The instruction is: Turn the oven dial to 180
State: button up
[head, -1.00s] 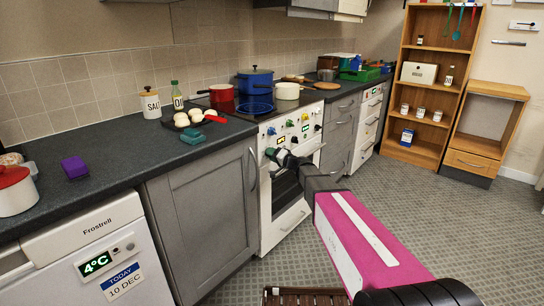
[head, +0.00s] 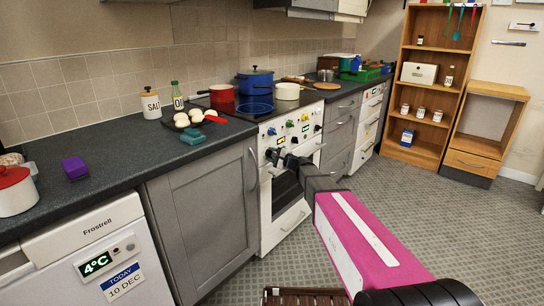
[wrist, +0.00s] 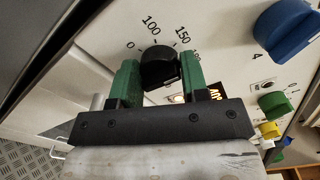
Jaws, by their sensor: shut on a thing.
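The black oven dial (wrist: 158,66) is on the white front panel of the oven (head: 284,216). Printed marks 0, 100 and 150 curve around its top, and a further mark to the right is partly hidden. My gripper (wrist: 158,80) has its green fingers on either side of the dial, shut on it. In the head view my gripper (head: 275,156) is at the oven's control panel and hides the dial. I cannot clearly read the setting the dial points to. An amber display (wrist: 215,92) is partly hidden behind the right finger.
A large blue knob (wrist: 286,28), a green knob (wrist: 275,104) and a yellow knob (wrist: 269,130) are to the right of the dial. A red pot (head: 222,98) and a blue pot (head: 256,82) stand above on the hob. The grey floor (head: 400,205) is clear to the right.

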jog(key=shift+m, duration=2.1)
jog(key=o, duration=0.9)
jog(key=shift+d, duration=0.1)
jog(key=v, duration=1)
jog(key=shift+s+d, duration=0.25)
